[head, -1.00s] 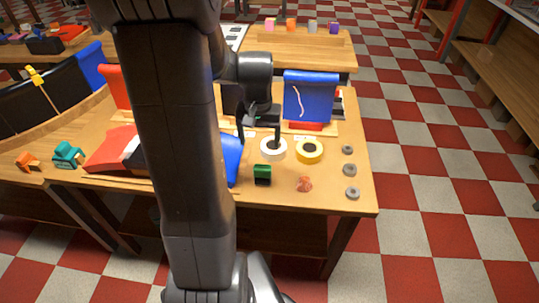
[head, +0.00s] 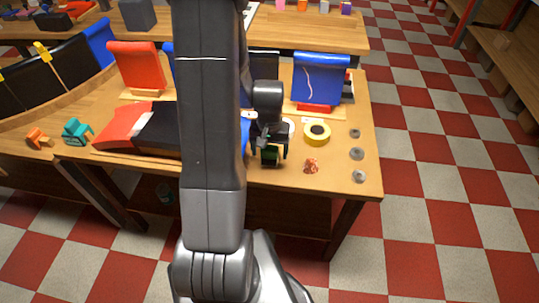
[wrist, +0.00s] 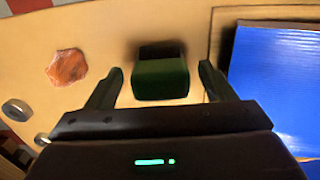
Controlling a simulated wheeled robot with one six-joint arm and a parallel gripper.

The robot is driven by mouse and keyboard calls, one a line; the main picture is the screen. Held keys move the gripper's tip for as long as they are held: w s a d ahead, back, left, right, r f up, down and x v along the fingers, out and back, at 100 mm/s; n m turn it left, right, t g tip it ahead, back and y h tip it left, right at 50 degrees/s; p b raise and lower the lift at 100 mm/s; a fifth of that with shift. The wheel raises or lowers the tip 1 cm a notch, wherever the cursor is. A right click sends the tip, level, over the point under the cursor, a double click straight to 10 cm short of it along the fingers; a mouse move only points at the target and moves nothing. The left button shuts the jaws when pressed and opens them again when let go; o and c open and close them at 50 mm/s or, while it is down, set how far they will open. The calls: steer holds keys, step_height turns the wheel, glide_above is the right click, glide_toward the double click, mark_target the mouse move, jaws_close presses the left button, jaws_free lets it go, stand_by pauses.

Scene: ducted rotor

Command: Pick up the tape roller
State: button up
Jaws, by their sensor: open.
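A small dark green block-like item (wrist: 160,78), likely the tape roller, stands on the wooden table near its front edge. In the head view the item (head: 271,155) is partly covered by my gripper (head: 270,150). In the wrist view my gripper (wrist: 162,70) is open, with one finger on each side of the green item. A gap shows between the item and each finger, so it is not gripped. Its far side is in dark shadow.
A yellow roll (head: 317,142) and a partly hidden white roll (head: 290,125) lie behind. A crumpled orange-red lump (head: 311,166) and grey rings (head: 357,154) lie to the right. Blue sheet material (wrist: 285,85) is close beside the gripper in the wrist view.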

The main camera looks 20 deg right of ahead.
steer(key=shift+f, duration=0.65)
steer(key=shift+c, duration=0.5)
steer(key=c, duration=1.1)
steer(key=shift+c, duration=0.2)
steer(key=shift+r, duration=0.1)
step_height(320, 180, up, 10)
steer(key=shift+f, duration=0.1)
